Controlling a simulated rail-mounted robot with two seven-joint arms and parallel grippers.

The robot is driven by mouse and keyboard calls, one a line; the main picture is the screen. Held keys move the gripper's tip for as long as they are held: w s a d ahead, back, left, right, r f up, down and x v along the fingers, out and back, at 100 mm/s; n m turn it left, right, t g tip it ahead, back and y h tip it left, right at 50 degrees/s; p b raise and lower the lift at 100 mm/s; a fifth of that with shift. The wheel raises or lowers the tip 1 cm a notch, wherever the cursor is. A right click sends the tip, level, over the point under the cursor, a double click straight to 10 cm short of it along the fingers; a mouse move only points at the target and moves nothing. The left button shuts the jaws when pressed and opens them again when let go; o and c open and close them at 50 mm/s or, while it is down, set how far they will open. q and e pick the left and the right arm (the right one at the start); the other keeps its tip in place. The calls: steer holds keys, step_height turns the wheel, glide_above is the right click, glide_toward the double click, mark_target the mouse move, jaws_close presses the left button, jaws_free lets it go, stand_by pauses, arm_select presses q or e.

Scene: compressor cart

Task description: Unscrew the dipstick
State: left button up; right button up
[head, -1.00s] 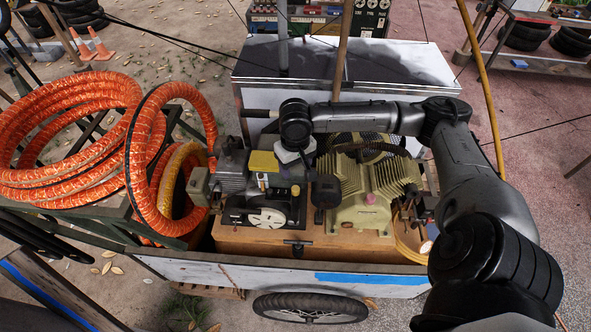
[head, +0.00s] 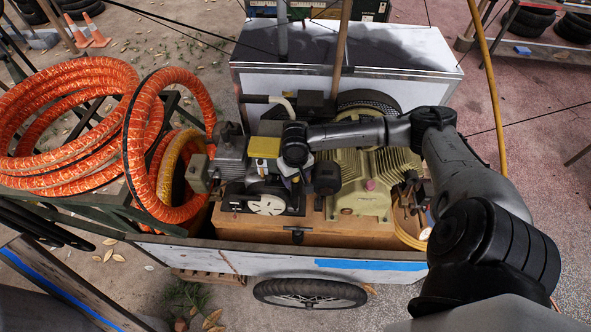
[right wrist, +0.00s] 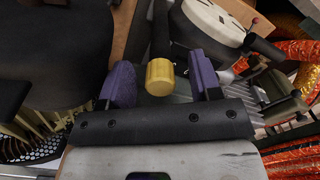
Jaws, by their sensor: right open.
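The dipstick's round yellow cap (right wrist: 160,77) shows in the right wrist view, between the two purple fingertips of my right gripper (right wrist: 161,80). The gripper is open, with a visible gap on each side of the cap. In the head view my right gripper (head: 294,174) points down over the engine (head: 266,190), and it largely hides the cap there. The dipstick's shaft below the cap is not visible. My left gripper is not in view.
A finned compressor block (head: 365,180) stands right of the gripper. Coiled orange hose (head: 75,150) lies at left. The engine sits on a wooden base (head: 275,232) in the cart (head: 265,262). A white, dark-topped box (head: 345,55) stands behind.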

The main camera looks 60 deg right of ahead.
steer(key=shift+f, duration=0.3)
steer(key=shift+c, duration=0.5)
steer(key=c, duration=0.9)
steer(key=shift+r+n+p, duration=0.15)
steer(key=shift+n+p, duration=0.25)
steer(key=shift+p, duration=0.35)
steer(key=shift+n+p, duration=0.8)
steer(key=shift+n, duration=0.1)
